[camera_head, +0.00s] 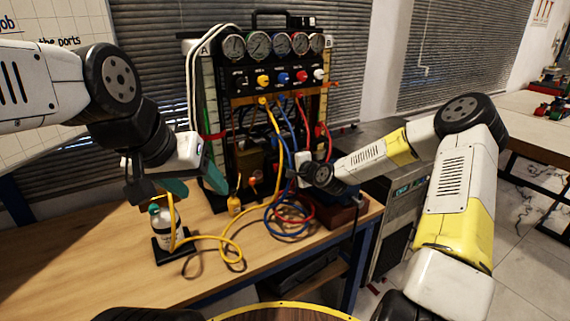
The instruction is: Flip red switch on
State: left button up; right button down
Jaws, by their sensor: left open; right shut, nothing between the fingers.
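The gauge rig (279,77) stands upright on the wooden table with a row of round gauges on top. Below the gauges is a row of coloured knobs; one of them is a red knob (301,76), and I cannot tell whether it is the red switch or how it is set. My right gripper (303,168) is shut and empty in front of the rig's lower part, below the red knob and apart from it; its fingertips are small and hard to make out. My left gripper (178,186) is open, left of the rig above the table, near a bottle.
A white bottle (165,225) with a teal cap stands in a black holder at the left. A yellow hose (230,250) loops over the table; blue and red hoses hang at the rig's front. The table's front left is clear.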

jog(key=s+d+r, duration=0.3)
jog(key=s+r, duration=0.1)
jog(key=s, duration=0.2)
jog(key=shift+s+d+r, duration=0.25)
jog(key=shift+d+r, duration=0.05)
